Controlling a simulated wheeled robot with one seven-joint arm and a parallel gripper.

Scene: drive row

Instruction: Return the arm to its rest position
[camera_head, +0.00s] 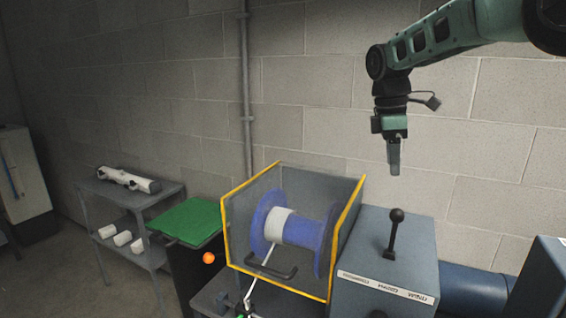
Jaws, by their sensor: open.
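My arm (440,36) reaches in from the upper right, green and black. My gripper (393,158) hangs from it with its fingers pointing down. It is open and empty, in the air in front of the block wall. It is seen nearly edge-on, so the gap between the fingers does not show. In the picture it is above a grey box with a black ball-topped lever (393,235), and apart from it.
A yellow-edged guard (226,232) surrounds a blue spool (305,232). Left are a green-topped stand (187,222), an orange ball (208,257) and a grey shelf (112,192) with white cylinders. A pipe (247,90) runs up the wall.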

